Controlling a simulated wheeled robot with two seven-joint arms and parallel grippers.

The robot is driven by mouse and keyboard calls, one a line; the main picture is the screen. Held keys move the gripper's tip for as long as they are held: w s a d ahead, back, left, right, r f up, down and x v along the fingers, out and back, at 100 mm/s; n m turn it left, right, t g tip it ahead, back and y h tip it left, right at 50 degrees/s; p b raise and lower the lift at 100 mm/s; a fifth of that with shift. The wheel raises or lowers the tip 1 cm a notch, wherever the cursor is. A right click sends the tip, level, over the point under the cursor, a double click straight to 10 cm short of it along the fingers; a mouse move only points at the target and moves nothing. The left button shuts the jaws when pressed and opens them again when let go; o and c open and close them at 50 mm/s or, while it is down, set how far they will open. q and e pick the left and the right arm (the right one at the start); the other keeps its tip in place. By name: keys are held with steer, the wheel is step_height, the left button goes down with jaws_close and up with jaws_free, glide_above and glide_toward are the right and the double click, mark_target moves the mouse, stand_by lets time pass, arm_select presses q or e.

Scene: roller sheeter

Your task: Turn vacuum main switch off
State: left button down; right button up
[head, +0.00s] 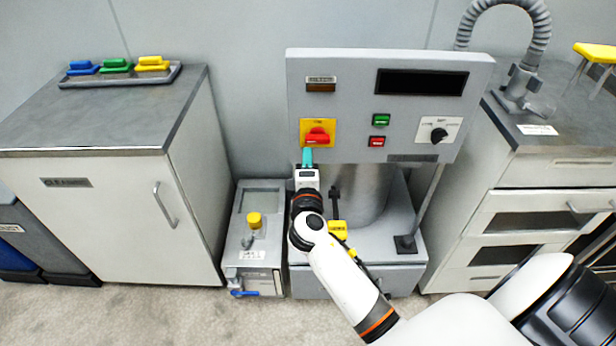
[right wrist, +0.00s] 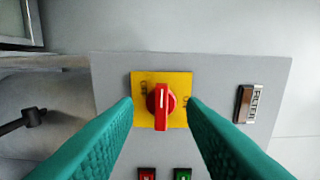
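A red rotary switch (head: 317,136) sits on a yellow plate (head: 304,126) at the left of the grey control panel. In the right wrist view the red knob (right wrist: 161,100) stands in the middle of its yellow plate (right wrist: 142,119), its long grip and white line running up and down that picture. My right gripper (head: 308,157) is just below and in front of the switch. Its teal fingers are spread to either side of the knob, apart from it, with nothing between them. My left gripper is not in view.
The control panel (head: 345,75) also has a green button (head: 381,120), a red button (head: 377,142), a black dial (head: 438,135) and a dark display (head: 422,82). A grey pump unit (head: 240,200) with a yellow cap stands lower left. Cabinets flank the machine.

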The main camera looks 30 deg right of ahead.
steer(key=shift+v, duration=2.25)
steer(key=shift+d, duration=0.1)
steer(key=s+a+f+g+y, duration=0.1)
steer(key=a+f+g+y, duration=0.1)
steer(key=f, duration=0.8)
steer(key=s+a+f+g+y, duration=0.1)
steer(key=a+f+y, duration=0.15)
steer(key=f, duration=0.75)
steer(key=s+a+f+m+g+y, duration=0.1)
steer(key=s+f+g, duration=0.1)
steer(key=s+f, duration=0.45)
steer(key=s+a+f+m+g+y, duration=0.1)
steer(key=s+f+g+y, duration=0.15)
steer(key=f, duration=0.75)
steer(key=s+f+m+g, duration=0.2)
steer(key=s+f, duration=0.3)
steer(key=s, duration=0.6)
steer(key=s+f+m+g+y, duration=0.1)
steer(key=s+f+m+g, duration=0.1)
steer(key=s+f, duration=0.4)
steer(key=s+f+m+g+p, duration=0.1)
steer(key=s+f, duration=0.4)
steer(key=s, duration=1.1)
steer(key=shift+d+f+m+g+y, duration=0.2)
steer(key=shift+d+m+g+y, duration=0.15)
steer(key=shift+m+g, duration=0.7)
